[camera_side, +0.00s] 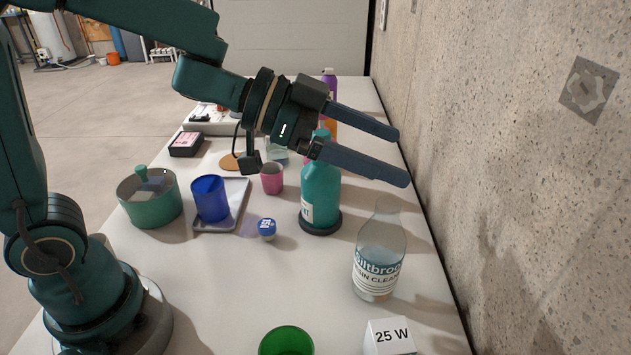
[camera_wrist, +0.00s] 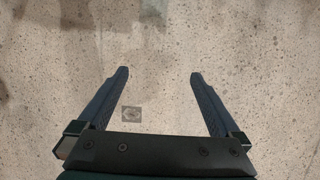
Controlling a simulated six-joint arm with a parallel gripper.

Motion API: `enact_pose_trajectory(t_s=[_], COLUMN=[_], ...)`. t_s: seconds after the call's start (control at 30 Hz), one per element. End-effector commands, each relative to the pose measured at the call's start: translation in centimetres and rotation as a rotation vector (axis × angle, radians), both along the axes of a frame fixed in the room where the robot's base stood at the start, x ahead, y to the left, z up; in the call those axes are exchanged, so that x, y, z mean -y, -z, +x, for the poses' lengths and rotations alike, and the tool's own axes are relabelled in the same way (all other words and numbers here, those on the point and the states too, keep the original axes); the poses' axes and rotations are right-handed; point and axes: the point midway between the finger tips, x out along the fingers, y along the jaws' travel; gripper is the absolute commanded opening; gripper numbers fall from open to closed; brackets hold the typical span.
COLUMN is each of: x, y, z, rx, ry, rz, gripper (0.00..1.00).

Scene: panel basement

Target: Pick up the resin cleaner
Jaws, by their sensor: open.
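The resin cleaner (camera_side: 379,262) is a clear bottle with a teal and white label. It stands upright near the front right of the table in the side view. My gripper (camera_side: 404,158) is open and empty, raised above the table and pointing right toward the concrete wall. It is above and behind the resin cleaner, apart from it. In the wrist view my gripper (camera_wrist: 158,75) shows both fingers spread, with only the wall beyond them. The resin cleaner is not in the wrist view.
A teal bottle (camera_side: 321,197) stands on a dark round base, left of and behind the resin cleaner. A white "25 W" box (camera_side: 389,338) and a green cup (camera_side: 286,342) are in front. The concrete wall (camera_side: 510,150) borders the table's right side.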

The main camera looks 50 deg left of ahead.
Motion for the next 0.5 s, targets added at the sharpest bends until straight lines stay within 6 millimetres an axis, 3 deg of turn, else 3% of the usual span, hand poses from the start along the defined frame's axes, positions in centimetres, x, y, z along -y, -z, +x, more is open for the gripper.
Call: enact_pose_trajectory(t_s=[0.07, 0.5], x=[0.8, 0.6], y=[1.3, 8.8], z=[-1.1, -0.9], rx=[-0.053, -0.052], ry=[0.07, 0.051], rz=[-0.007, -0.009], gripper=[1.0, 1.0])
